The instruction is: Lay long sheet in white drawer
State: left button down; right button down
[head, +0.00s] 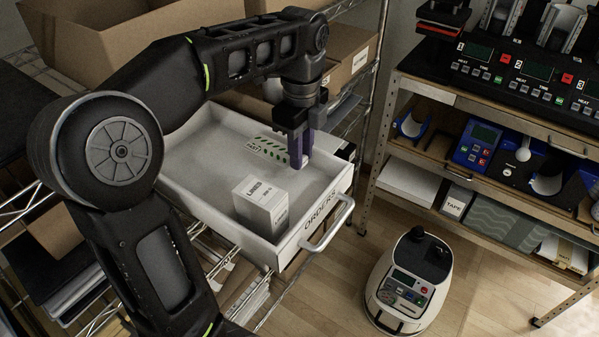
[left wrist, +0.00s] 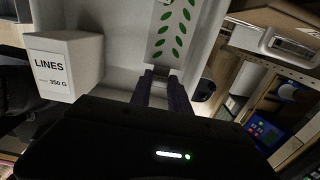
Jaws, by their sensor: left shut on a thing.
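The white drawer (head: 180,157) is pulled out and carries the label ORDERS on its front. A long pale sheet with green leaf marks (head: 268,148) is over the far right part of the drawer; it also shows in the left wrist view (left wrist: 172,32). My left gripper (head: 299,160) points down there, its fingers shut on the near end of the sheet (left wrist: 162,70). I cannot tell whether the sheet touches the drawer floor. My right gripper is not in view.
A white box marked LINES (head: 262,205) stands in the drawer near its front. Cardboard boxes (head: 345,55) are behind on the wire rack. A bench with devices (head: 490,75) is at right. A small white machine (head: 410,285) stands on the wooden floor.

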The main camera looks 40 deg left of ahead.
aim_at(301, 182)
pick_arm(q)
jog(key=shift+f, duration=0.4)
notch_tip(301, 182, down, 4)
jog(key=shift+f+b, duration=0.1)
jog(key=shift+b, duration=0.2)
jog(key=shift+f, duration=0.15)
jog(key=c, duration=1.2)
grip_release()
jog(key=shift+c, duration=0.2)
